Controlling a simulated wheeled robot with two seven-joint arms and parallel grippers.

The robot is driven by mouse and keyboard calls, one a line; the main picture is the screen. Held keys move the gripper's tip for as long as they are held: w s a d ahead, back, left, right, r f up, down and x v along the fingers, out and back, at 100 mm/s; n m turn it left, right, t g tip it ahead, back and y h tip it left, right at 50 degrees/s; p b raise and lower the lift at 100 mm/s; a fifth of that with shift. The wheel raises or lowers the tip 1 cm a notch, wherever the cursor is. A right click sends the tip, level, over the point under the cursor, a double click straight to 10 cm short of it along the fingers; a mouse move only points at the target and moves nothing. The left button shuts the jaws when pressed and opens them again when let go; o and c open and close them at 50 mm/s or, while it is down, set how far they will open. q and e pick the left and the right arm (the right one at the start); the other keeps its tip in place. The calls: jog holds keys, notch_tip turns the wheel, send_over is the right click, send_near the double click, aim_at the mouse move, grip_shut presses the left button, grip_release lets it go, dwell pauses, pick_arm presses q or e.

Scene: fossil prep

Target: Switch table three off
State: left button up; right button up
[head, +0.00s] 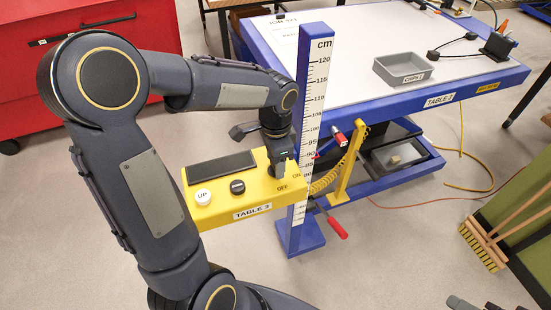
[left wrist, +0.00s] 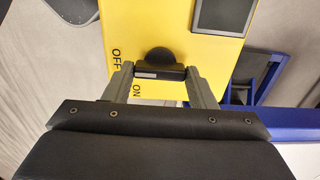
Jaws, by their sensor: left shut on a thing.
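The yellow control box (head: 225,205) labelled TABLE 3 has a dark screen, a white UP button (head: 203,196), a black button (head: 237,187) and a rotary switch with OFF and ON marks. My left gripper (head: 279,155) is over the switch at the box's right end and hides it in the head view. In the left wrist view my left gripper (left wrist: 160,73) is shut on the black switch knob (left wrist: 158,58), one finger on each side. A dark grey piece at the bottom right edge seems to be my right gripper (head: 470,304).
A blue post with a cm scale (head: 312,90) stands right beside the box. Blue TABLE 2 (head: 440,100) is behind, carrying a grey tray (head: 403,69). A red cabinet (head: 90,40) is at back left, a broom (head: 483,245) at right. Cables cross the floor.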

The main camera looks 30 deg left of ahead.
pick_arm(q)
jog(key=o, duration=1)
jog(key=shift+r, duration=0.1)
notch_tip(320, 180, up, 8)
jog(key=shift+f, duration=0.15)
jog(key=shift+s, duration=0.1)
jog(key=s+d+n+t+h, duration=0.1)
jog(key=s+n+t, duration=0.1)
jog(key=s, duration=0.3)
jog(key=s+d+n+t+h, duration=0.1)
jog(key=s+n, duration=0.3)
jog(key=s, duration=0.2)
jog(key=s+d+f+n+t+h, duration=0.1)
jog(key=s+d+n+t, duration=0.1)
jog(key=s+n, duration=0.2)
jog(key=shift+s+d+f+t+h, duration=0.1)
jog(key=shift+s+t+h, duration=0.25)
jog(key=shift+s, duration=0.65)
